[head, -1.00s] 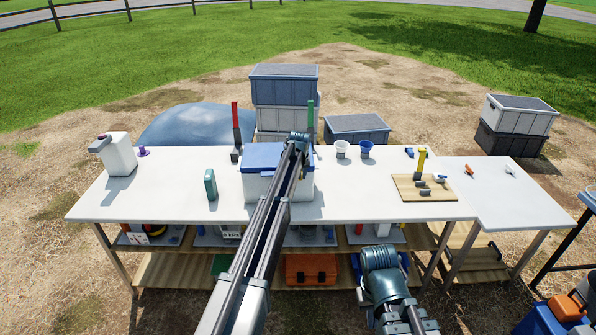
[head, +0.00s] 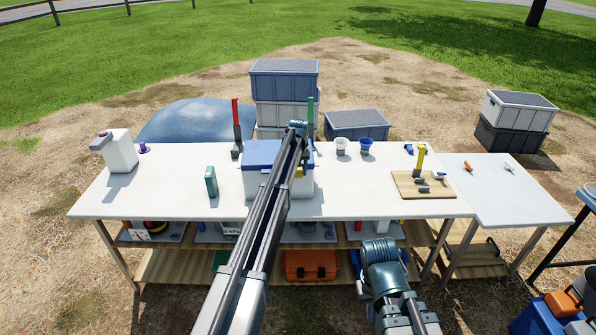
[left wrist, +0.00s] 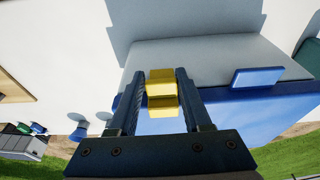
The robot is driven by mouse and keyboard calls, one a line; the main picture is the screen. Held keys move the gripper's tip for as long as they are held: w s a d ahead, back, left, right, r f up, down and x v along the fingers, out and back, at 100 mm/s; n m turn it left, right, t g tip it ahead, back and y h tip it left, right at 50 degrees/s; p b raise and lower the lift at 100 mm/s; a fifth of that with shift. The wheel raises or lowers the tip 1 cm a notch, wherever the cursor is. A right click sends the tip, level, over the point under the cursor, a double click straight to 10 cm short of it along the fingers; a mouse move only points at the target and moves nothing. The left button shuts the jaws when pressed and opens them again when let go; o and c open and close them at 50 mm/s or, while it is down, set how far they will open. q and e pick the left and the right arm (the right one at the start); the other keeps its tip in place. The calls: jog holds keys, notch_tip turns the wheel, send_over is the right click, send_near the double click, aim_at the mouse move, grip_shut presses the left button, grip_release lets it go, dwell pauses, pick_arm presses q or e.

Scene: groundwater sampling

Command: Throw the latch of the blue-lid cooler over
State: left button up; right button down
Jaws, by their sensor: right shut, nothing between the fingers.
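The cooler with the blue lid (head: 262,152) stands on the table, its pale body (head: 255,187) facing me and its lid down. My left arm crosses in front of it and hides part of its front. A yellow latch (head: 299,173) shows beside the arm at the lid's front edge. A blue tab (left wrist: 257,77) is on the same cooler side, apart from the gripper.
A green-grey box (head: 210,181) stands left of the cooler. Red (head: 236,128) and green (head: 310,118) upright handles stand behind it. Two cups (head: 341,146) and a wooden board (head: 425,186) are to the right. The table front on both sides is clear.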

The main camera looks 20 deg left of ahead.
pick_arm(q)
jog(key=o, duration=0.3)
jog(key=shift+o, duration=0.2)
jog(key=shift+r, duration=0.1)
jog(key=p+v, duration=1.3)
jog(key=shift+r, duration=0.3)
jog(key=shift+s+d, duration=0.1)
jog(key=shift+s, duration=0.05)
jog(key=s+d+f+m+b, duration=0.1)
jog(key=s+d, duration=0.4)
jog(key=s, duration=0.3)
jog(key=s+d+f+m+g+b, duration=0.1)
jog(key=s+d, duration=0.4)
jog(key=s, duration=0.3)
jog(key=s+d+f+m, duration=0.1)
jog(key=s+d+m, duration=0.1)
jog(key=s+d, duration=0.45)
jog(key=s+d+f+m+g+b, duration=0.1)
jog(key=s, duration=1.2)
jog(key=s+d+f+m+b, duration=0.1)
jog(key=s+d+m, duration=0.1)
jog(key=s, duration=1.1)
jog(key=shift+d+f+g, duration=0.15)
jog(key=shift+d+g, duration=0.05)
jog(key=shift+g, duration=0.2)
